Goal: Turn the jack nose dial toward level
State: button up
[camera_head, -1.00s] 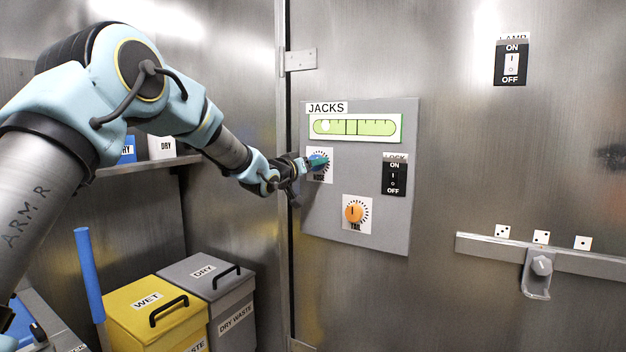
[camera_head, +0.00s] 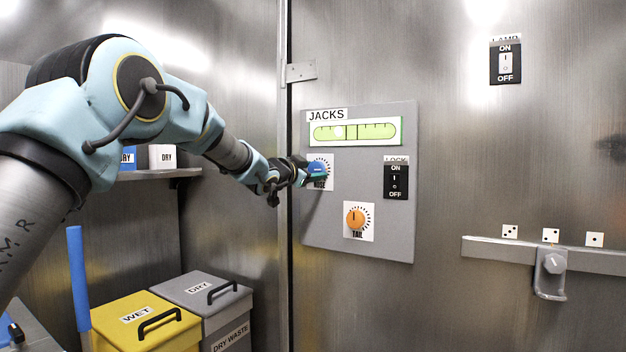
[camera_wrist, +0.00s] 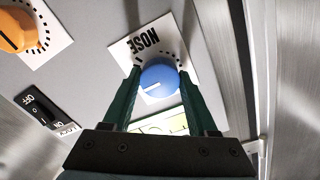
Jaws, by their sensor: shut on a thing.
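The blue nose dial (camera_head: 317,169) sits on a white scale plate at the left of the grey JACKS panel (camera_head: 343,244). My gripper (camera_head: 309,173) reaches it from the left and is shut on it. In the wrist view the blue dial (camera_wrist: 159,78), with a white pointer line, lies between my two green fingers (camera_wrist: 156,90); the word NOSE appears upside down. The green level vial (camera_head: 356,132) is above the dial; its pale bubble (camera_head: 338,132) sits left of the dark centre mark. In the wrist view the vial is partly hidden behind my gripper.
The orange tail dial (camera_head: 355,217) is below and right of the nose dial. A black lock switch (camera_head: 396,180) is at the panel's right. Yellow wet (camera_head: 150,331) and grey dry (camera_head: 197,292) waste bins stand below my arm. A shelf (camera_head: 160,175) is behind it.

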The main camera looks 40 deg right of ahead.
jog(key=shift+m+b, duration=0.55)
jog(key=shift+m, duration=0.55)
jog(key=o, duration=1.4)
jog(key=b+v, duration=0.2)
jog(key=v, duration=0.9)
jog(key=shift+d, duration=0.1)
